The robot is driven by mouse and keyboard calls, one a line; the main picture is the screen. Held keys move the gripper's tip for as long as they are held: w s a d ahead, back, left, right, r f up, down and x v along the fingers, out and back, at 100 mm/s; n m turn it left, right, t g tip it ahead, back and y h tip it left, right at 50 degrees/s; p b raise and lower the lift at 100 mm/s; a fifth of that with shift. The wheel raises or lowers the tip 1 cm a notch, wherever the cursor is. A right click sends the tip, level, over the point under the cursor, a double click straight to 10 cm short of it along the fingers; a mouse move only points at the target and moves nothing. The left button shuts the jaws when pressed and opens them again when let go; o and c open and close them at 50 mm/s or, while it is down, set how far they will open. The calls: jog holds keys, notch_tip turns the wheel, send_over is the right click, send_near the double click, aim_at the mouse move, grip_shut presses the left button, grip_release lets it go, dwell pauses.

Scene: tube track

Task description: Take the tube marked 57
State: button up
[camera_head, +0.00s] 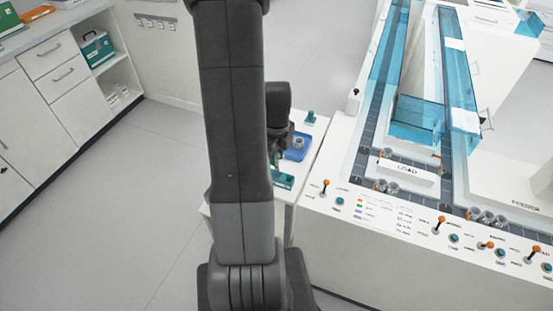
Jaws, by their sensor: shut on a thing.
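My gripper (277,160) is mostly hidden behind my dark arm, over the small white side table (312,133). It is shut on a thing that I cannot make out. A blue tray (298,154) with a small round grey item in it lies just right of my gripper. Several small grey-capped tubes stand on the track, some by the LOAD sign (391,187) and some farther right near the front (487,217). Their numbers are too small to read, so I cannot tell which is marked 57.
A teal stand (283,180) and a small teal item (310,117) are on the side table. The white track bench (340,198) has orange levers along its front and clear blue covers (417,115). White cabinets (45,80) stand at left. The floor between is clear.

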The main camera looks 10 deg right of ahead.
notch_tip(320, 180, up, 16)
dwell(0.6)
